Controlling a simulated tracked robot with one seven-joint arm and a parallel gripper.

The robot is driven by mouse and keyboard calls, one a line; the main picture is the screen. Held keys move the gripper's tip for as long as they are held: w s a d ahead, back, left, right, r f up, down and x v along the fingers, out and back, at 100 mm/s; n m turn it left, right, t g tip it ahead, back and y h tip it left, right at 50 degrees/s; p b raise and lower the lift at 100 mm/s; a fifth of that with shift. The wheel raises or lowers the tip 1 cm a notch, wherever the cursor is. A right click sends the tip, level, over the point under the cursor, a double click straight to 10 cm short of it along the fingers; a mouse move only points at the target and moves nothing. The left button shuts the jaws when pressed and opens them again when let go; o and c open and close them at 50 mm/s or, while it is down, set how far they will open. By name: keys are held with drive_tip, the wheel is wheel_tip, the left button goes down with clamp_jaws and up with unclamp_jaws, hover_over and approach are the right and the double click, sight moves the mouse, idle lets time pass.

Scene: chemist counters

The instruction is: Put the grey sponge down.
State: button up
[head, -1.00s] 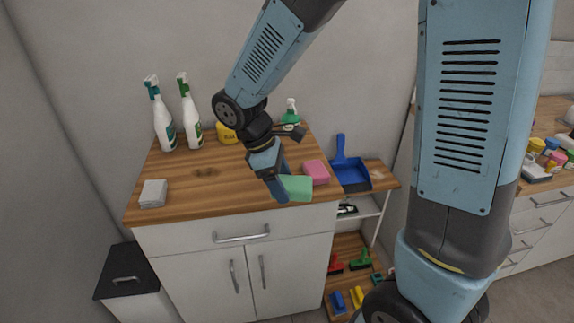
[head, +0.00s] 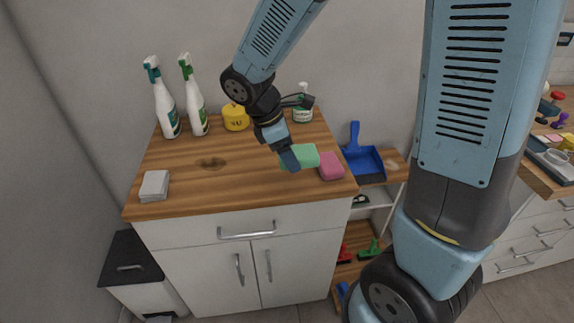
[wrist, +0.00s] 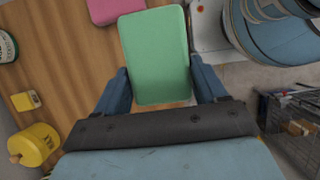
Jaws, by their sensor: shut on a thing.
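My gripper (head: 288,158) is shut on a green sponge (head: 299,157), above the right part of the wooden counter top. In the wrist view, the green sponge (wrist: 156,55) sits between the two fingers of my gripper (wrist: 163,88). The sponge in my gripper looks green, not grey. A pale grey block or stack (head: 154,186) lies at the counter's front left, apart from my gripper; I cannot tell if it is a sponge. Whether the green sponge touches the counter is hard to tell.
A pink sponge (head: 331,167) lies just right of the green one. White spray bottles (head: 166,105) and a yellow container (head: 236,117) stand at the back. A blue dustpan (head: 364,162) is on a side shelf. The counter's middle and front (head: 225,183) are clear.

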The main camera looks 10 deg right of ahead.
hover_over(287, 174)
wheel_tip(287, 174, down, 6)
drive_tip(key=shift+f, duration=1.8)
drive_tip(key=shift+s+f, duration=0.1)
drive_tip(key=shift+f, duration=0.25)
